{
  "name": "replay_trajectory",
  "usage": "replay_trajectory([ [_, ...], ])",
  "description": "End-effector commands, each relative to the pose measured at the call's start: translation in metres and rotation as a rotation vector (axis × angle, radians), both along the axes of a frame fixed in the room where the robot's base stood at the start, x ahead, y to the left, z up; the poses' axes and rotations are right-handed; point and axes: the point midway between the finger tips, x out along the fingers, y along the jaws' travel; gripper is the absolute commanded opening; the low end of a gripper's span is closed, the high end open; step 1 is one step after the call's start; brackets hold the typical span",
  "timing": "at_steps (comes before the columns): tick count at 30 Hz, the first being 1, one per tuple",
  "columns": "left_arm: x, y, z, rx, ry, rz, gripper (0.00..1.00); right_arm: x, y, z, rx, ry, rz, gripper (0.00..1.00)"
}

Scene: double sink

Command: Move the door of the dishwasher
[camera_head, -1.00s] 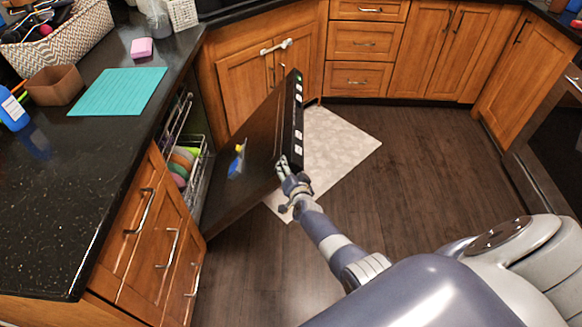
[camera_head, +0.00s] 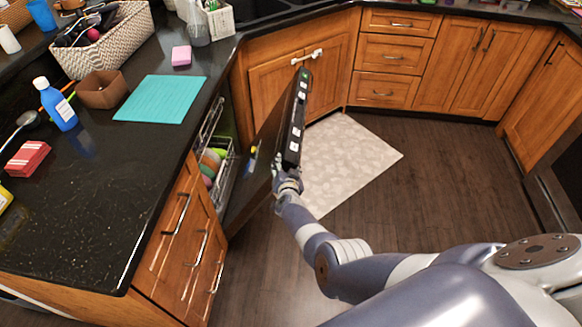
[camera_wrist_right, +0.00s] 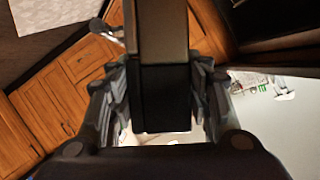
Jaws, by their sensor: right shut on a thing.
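The dishwasher door (camera_head: 262,157) is dark with a black control edge, and it stands partly open, tilted out from the cabinet. The dishwasher rack (camera_head: 222,174) with colored dishes shows in the gap behind it. My right gripper (camera_head: 287,180) is at the door's upper edge, near its front corner. In the right wrist view the fingers (camera_wrist_right: 163,98) sit on both sides of the door edge (camera_wrist_right: 162,50), shut on it. My left gripper is not in view.
A dark counter (camera_head: 95,215) with a teal mat (camera_head: 162,98), a blue bottle (camera_head: 56,106) and a woven basket (camera_head: 105,40) lies at left. A pale rug (camera_head: 345,160) lies on the floor beyond the door. Dark floor to the right is clear.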

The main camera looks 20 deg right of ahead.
Motion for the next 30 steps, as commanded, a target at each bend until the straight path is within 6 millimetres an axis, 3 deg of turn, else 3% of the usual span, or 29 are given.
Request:
replay_trajectory([
  [11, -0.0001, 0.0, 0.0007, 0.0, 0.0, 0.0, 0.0, 0.0034, -0.0002, 0.0052, -0.006, -0.007, 0.0, 0.03],
  [12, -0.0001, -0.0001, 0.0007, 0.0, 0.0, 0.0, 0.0, 0.0033, -0.0002, 0.0051, -0.005, -0.006, 0.0, 0.52],
  [14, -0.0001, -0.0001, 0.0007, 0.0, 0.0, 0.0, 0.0, 0.0029, 0.0, 0.0046, -0.004, -0.006, 0.0, 0.66],
  [30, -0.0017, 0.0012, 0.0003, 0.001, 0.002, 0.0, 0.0, -0.0028, 0.0048, 0.002, 0.003, -0.001, 0.001, 0.66],
])
